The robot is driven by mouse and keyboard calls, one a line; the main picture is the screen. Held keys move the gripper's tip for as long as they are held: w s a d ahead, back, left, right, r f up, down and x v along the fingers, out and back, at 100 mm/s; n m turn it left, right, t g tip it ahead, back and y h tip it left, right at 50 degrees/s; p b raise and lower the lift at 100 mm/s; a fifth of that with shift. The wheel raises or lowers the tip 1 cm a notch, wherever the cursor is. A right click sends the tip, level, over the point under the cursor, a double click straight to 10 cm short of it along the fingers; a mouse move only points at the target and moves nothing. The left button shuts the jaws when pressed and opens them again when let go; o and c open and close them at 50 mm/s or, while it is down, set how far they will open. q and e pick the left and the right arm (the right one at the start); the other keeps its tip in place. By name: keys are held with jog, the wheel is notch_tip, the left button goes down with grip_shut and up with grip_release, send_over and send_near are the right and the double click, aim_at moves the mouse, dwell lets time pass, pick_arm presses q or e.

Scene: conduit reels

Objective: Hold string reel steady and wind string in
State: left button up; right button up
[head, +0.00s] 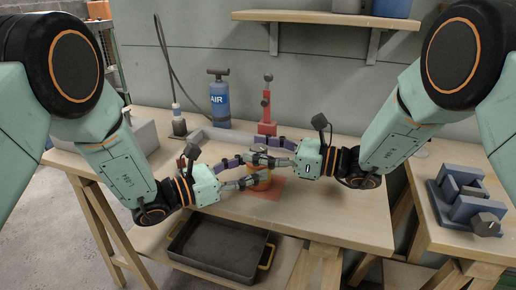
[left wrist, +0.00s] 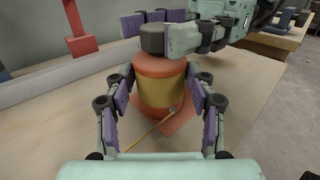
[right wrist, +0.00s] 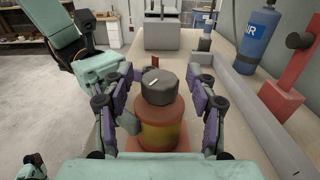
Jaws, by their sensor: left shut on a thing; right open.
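The string reel (left wrist: 160,88) is an orange-red drum with yellow string wound round its middle. It stands upright on a flat orange-red base (head: 272,192) on the bench. A black knob (right wrist: 158,86) with a pale mark tops it. A tan loose string end (left wrist: 148,133) runs from the drum down toward the bench in the left wrist view. My left gripper (head: 258,178) is shut on the reel, one finger on each side. My right gripper (head: 258,157) is open, above the left one, with its fingers either side of the knob. In the head view the grippers partly hide the reel.
A blue AIR bottle (head: 219,98) and a red stand (head: 267,110) are at the back of the bench by a low grey rail. A dark tray (head: 215,245) sits below. A grey-blue vise (head: 468,203) stands on the right table. The bench front is clear.

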jog(key=shift+a, duration=0.3)
jog(key=shift+c, duration=0.4)
jog(key=c, duration=1.1)
jog(key=shift+a+m+t+h, duration=0.15)
jog(key=shift+m+t+h, duration=1.15)
jog(key=shift+t, duration=0.8)
jog(key=shift+m+t+h, duration=0.4)
jog(key=shift+m+t, duration=0.5)
jog(key=o, duration=1.2)
jog(key=shift+w, duration=0.1)
